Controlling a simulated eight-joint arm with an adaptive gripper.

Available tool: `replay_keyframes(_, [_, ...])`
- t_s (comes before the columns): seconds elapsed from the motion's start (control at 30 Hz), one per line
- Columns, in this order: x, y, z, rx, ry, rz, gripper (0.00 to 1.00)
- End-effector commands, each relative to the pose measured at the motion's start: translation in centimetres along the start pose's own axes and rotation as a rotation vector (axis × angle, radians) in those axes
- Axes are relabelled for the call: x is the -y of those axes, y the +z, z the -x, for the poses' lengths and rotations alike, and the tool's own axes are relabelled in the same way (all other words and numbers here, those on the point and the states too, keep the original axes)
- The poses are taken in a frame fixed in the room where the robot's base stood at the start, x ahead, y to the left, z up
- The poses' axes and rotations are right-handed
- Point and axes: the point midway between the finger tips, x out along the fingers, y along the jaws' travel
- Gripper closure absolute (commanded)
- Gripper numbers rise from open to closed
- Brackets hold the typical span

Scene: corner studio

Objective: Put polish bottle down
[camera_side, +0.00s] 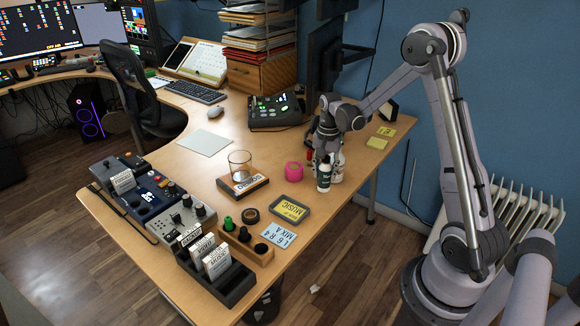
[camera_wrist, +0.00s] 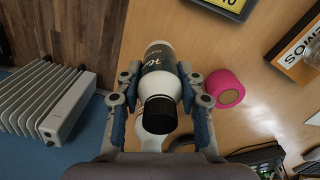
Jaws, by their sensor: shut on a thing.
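The polish bottle (camera_side: 324,178) is a small bottle with a dark label and white ends. In the wrist view the bottle (camera_wrist: 160,58) shows a black cap facing the camera. My gripper (camera_side: 326,148) is shut on it, with the fingers on both sides in the wrist view (camera_wrist: 158,88). The bottle is over the right part of the desk, low down; I cannot tell if its base touches the top. A white object (camera_side: 339,167) stands just behind it and is partly hidden.
A pink tape roll (camera_side: 293,169) lies close to the left of the bottle. Bare desk lies in front; the right desk edge is near.

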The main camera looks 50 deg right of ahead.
Motion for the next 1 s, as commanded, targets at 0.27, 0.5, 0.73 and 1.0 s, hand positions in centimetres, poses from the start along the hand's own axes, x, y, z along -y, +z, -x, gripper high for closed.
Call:
replay_keyframes(0.27, [0.7,0.2,-1.6,0.0,0.0,0.0,0.97])
replay_keyframes(0.5, [0.7,0.1,-4.0,0.0,0.0,0.0,0.97])
replay_keyframes(0.73, [0.6,0.2,-4.1,0.0,0.0,0.0,0.97])
replay_keyframes(1.0, [0.6,0.2,-4.4,0.0,0.0,0.0,0.39])
